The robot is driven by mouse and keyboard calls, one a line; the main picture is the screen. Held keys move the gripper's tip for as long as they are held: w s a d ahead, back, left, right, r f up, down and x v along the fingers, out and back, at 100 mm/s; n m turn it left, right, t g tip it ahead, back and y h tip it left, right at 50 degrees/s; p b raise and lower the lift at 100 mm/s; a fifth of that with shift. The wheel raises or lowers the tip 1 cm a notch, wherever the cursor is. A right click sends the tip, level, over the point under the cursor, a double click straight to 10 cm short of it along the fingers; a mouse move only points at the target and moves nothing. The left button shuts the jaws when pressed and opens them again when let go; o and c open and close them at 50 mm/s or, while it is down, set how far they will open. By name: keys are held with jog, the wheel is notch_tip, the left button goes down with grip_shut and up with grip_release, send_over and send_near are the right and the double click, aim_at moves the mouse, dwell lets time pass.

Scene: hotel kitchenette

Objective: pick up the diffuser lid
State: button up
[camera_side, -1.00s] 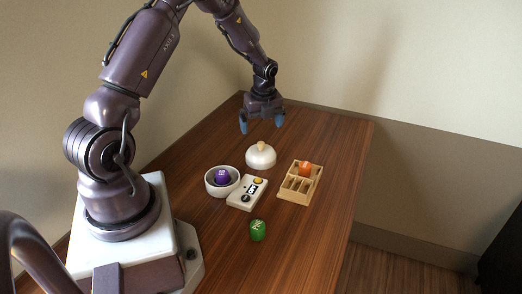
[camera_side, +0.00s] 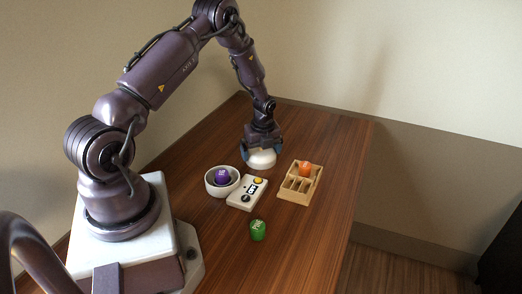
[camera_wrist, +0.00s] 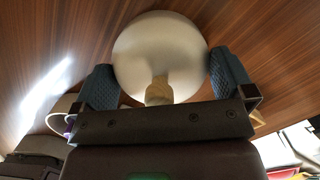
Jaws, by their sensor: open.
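The diffuser lid is a white dome (camera_side: 261,160) with a light wooden knob, standing on the wooden table. In the wrist view the dome (camera_wrist: 160,45) fills the top middle, and its knob (camera_wrist: 159,91) points toward my gripper. My gripper (camera_side: 263,152) is open and low over the lid, its blue fingertips on either side of it. In the wrist view the fingers (camera_wrist: 160,82) flank the knob with clear gaps. In the side view my gripper hides the knob.
A white bowl (camera_side: 210,188) with a purple capsule (camera_side: 222,177) stands close by, beside a white control box (camera_side: 243,199). A wooden rack (camera_side: 294,198) holding an orange capsule (camera_side: 306,169) is to the right. A green capsule (camera_side: 257,230) stands nearer the camera.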

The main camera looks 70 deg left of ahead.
jog(key=c, duration=0.5)
jog(key=shift+r, duration=0.15)
jog(key=shift+r, duration=0.25)
notch_tip(320, 180, up, 2)
jog(key=shift+r, duration=0.25)
jog(key=s+d+r, duration=0.4)
jog(key=s+r, duration=0.1)
jog(key=r, duration=0.2)
send_over(221, 171)
jog(key=shift+d+r, duration=0.35)
jog(key=shift+f, duration=3.2)
